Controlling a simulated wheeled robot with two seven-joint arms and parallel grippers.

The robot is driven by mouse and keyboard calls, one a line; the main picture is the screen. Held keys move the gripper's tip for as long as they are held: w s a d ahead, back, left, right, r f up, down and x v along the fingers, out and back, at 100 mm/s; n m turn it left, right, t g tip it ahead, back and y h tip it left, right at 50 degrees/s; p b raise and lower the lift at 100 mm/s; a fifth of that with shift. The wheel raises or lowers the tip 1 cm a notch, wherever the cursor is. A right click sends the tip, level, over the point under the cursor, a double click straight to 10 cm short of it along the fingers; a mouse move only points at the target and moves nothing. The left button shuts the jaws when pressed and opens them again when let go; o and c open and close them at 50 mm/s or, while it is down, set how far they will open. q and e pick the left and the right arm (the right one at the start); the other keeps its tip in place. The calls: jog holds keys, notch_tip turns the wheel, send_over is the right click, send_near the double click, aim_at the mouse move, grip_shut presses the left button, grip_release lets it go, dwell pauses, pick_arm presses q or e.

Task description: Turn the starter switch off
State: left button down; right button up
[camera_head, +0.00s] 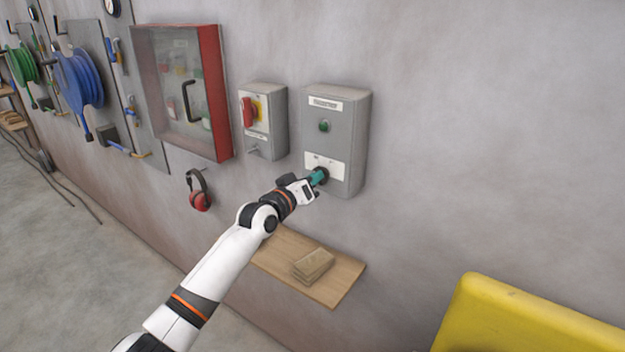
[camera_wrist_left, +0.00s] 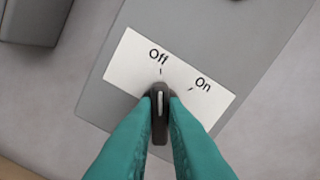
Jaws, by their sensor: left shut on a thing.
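The starter box (camera_head: 346,125) is a grey box on the wall with a green lamp and a white label low on its front. Its black starter switch (camera_wrist_left: 159,126) shows in the left wrist view below the white label (camera_wrist_left: 190,80) marked "Off" and "On". The white line on the knob points up at the "Off" mark. My left gripper (camera_head: 321,176) reaches the lower part of the box. In the left wrist view its teal fingers (camera_wrist_left: 160,108) are shut on the knob, one on each side. My right gripper is not in view.
A grey box with a red rotary handle (camera_head: 249,112) is just left of the starter box. A red-framed cabinet (camera_head: 214,95) and red ear defenders (camera_head: 199,190) hang further left. A wooden shelf (camera_head: 335,270) with blocks (camera_head: 313,264) is below. A yellow object (camera_head: 500,320) is at lower right.

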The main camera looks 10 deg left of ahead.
pick_arm(q)
jog(key=c, duration=1.5)
grip_release()
jog(key=shift+o, duration=0.2)
jog(key=b+v, duration=0.2)
jog(key=v, duration=1)
jog(key=shift+b, duration=0.35)
jog(key=shift+f, duration=0.2)
